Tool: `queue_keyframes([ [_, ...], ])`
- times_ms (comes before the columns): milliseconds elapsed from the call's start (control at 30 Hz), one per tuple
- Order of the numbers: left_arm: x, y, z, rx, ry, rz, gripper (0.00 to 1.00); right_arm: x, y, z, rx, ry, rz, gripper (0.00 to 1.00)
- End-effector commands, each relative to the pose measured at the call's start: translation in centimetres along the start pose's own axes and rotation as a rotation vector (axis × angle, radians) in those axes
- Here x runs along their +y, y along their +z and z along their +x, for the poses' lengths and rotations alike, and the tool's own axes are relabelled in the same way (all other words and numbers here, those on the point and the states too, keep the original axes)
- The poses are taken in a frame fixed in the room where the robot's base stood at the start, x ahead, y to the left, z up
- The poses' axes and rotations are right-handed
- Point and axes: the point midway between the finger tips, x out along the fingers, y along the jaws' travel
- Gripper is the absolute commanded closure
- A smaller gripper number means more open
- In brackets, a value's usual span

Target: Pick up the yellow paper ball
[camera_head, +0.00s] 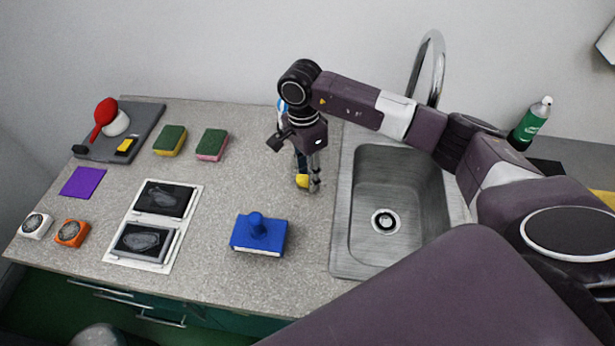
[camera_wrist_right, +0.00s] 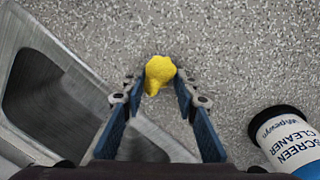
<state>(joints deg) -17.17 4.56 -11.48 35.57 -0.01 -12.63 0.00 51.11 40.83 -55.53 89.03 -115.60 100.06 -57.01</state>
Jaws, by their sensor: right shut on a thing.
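The yellow paper ball (camera_head: 302,181) is at the tips of my right gripper (camera_head: 308,180) in the head view, just left of the sink. In the right wrist view the crumpled yellow paper ball (camera_wrist_right: 158,74) sits between the two blue-padded fingers of my right gripper (camera_wrist_right: 155,88). The fingers are shut on it. I cannot tell whether the ball is touching the counter or just above it. My left gripper does not show.
The sink (camera_head: 342,215) is close on the right. A screen cleaner bottle (camera_wrist_right: 288,140) stands near the gripper. A blue block with a knob (camera_head: 258,243) is in front. Sponges (camera_head: 211,144), a framed pair of dark pictures (camera_head: 120,236) and a grey tray (camera_head: 150,126) are left.

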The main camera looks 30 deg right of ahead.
Motion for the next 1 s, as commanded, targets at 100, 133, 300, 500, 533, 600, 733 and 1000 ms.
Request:
queue_keyframes([
  [100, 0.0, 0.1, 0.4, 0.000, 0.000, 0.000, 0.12, 0.0, 0.0, -1.1, 0.000, -0.004, 0.000, 0.80],
  [133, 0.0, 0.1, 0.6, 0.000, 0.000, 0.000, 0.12, 0.0, -0.1, -1.5, 0.000, -0.004, 0.000, 0.80],
  [300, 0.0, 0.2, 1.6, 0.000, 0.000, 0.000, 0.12, 0.2, 0.0, -4.8, 0.000, -0.008, -0.001, 0.80],
  [500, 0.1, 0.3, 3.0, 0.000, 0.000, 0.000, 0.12, 0.8, 0.0, -10.3, 0.000, -0.008, 0.000, 0.80],
  [533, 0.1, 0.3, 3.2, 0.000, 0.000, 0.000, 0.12, 0.9, 0.0, -11.1, 0.001, -0.009, 0.000, 0.80],
  [600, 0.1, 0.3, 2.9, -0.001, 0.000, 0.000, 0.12, 1.1, -0.1, -13.0, 0.002, -0.007, 0.001, 0.80],
  [733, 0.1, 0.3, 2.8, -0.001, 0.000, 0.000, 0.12, 1.4, -0.1, -15.5, 0.002, -0.005, 0.001, 0.80],
  [1000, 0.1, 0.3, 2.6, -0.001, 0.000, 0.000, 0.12, 1.8, 0.0, -18.6, 0.000, -0.002, 0.001, 0.80],
])
